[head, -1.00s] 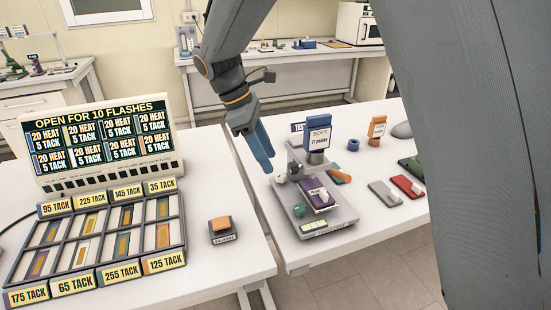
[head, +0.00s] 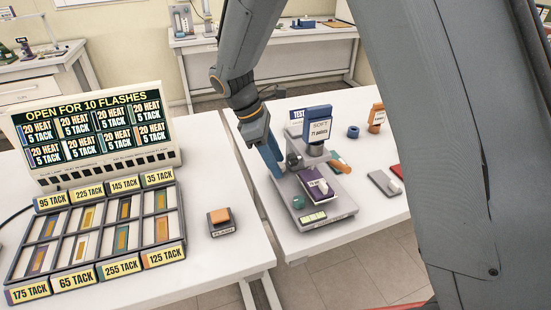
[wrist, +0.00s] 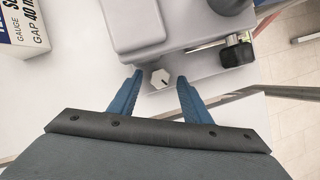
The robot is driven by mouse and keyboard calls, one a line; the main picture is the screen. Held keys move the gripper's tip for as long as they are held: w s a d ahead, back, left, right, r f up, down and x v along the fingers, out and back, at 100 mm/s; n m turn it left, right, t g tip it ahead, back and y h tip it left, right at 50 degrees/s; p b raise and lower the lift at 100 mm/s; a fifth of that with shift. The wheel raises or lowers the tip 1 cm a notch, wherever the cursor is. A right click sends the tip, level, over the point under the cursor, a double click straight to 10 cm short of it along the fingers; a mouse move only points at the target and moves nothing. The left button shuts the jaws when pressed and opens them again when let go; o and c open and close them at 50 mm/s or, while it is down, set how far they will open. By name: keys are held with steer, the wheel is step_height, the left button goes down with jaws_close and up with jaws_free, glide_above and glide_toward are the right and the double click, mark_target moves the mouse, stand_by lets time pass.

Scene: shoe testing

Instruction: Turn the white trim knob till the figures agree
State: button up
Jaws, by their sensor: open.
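The white trim knob (wrist: 160,78) is a small hexagonal knob with a dark mark, on the side of the grey tester (wrist: 205,65). My gripper (wrist: 160,82) is open in the wrist view, with one blue fingertip on each side of the knob and narrow gaps between. In the head view my gripper (head: 273,163) is at the tester's left side, and I cannot make out the knob there. The tester (head: 335,203) carries a blue block marked SOFT (head: 318,130), a purple block (head: 314,187) and a green knob (head: 298,202). Its small display (head: 313,218) is too small to read.
A lit board (head: 95,130) and a tray of labelled strips (head: 70,270) stand on the left table. An orange flash button (head: 220,217) is near that table's right edge. An orange block (head: 376,118) and a blue ring (head: 353,131) stand behind the tester.

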steer(key=c, duration=1)
steer(key=shift+s+r+n+t+p, duration=0.1)
steer(key=shift+s+n+t+p, duration=0.15)
steer(key=shift+n+p, duration=0.45)
steer(key=shift+c, duration=0.2)
steer(key=shift+w+n+t, duration=0.1)
steer(key=shift+n+t, duration=0.25)
steer(key=shift+n, duration=0.55)
steer(key=o, duration=1)
steer(key=shift+o, duration=0.2)
steer(key=b+v, duration=0.1)
steer(key=v, duration=0.6)
steer(key=shift+a+r+b, duration=0.2)
steer(key=shift+r+b, duration=0.05)
steer(key=shift+b, duration=0.15)
